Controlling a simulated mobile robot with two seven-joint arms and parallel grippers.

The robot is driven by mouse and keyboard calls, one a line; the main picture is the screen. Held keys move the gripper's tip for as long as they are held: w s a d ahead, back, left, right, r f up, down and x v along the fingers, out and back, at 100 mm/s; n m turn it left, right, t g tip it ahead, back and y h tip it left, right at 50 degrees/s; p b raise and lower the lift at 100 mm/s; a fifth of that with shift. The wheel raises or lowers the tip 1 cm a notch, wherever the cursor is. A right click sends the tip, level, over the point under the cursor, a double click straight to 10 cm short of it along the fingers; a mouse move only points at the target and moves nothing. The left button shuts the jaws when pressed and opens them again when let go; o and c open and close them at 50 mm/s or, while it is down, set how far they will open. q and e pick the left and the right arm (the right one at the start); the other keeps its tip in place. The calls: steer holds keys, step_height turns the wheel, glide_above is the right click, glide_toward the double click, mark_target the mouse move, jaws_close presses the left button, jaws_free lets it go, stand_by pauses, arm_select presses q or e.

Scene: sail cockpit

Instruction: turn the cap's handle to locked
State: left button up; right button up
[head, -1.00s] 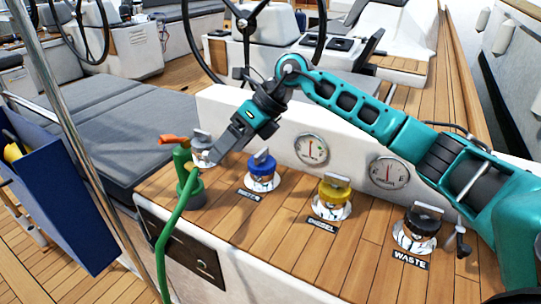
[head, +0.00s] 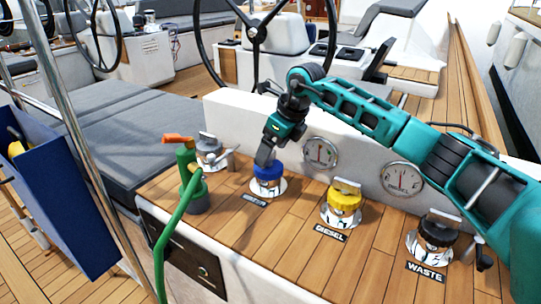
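Several deck caps stand in a row on the teak ledge. The grey cap (head: 210,147) is at the left, partly behind a green nozzle. The blue cap (head: 268,175) follows, its label too small to read. Then come the yellow cap (head: 345,198), labelled DIESEL, and the black cap (head: 439,229), labelled WASTE. The yellow and black caps show raised handles on top. My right gripper (head: 264,158) points down at the top of the blue cap and hides its handle. Whether its fingers are closed on the handle cannot be told. My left gripper is not in view.
The green nozzle (head: 190,180) with an orange lever and hose stands at the ledge's left. Two round gauges (head: 321,153) sit on the white wall behind the caps. A steel post (head: 70,110) and a blue box (head: 65,190) are at the left.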

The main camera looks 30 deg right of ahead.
steer(key=shift+x, duration=1)
steer(key=c, duration=1.1)
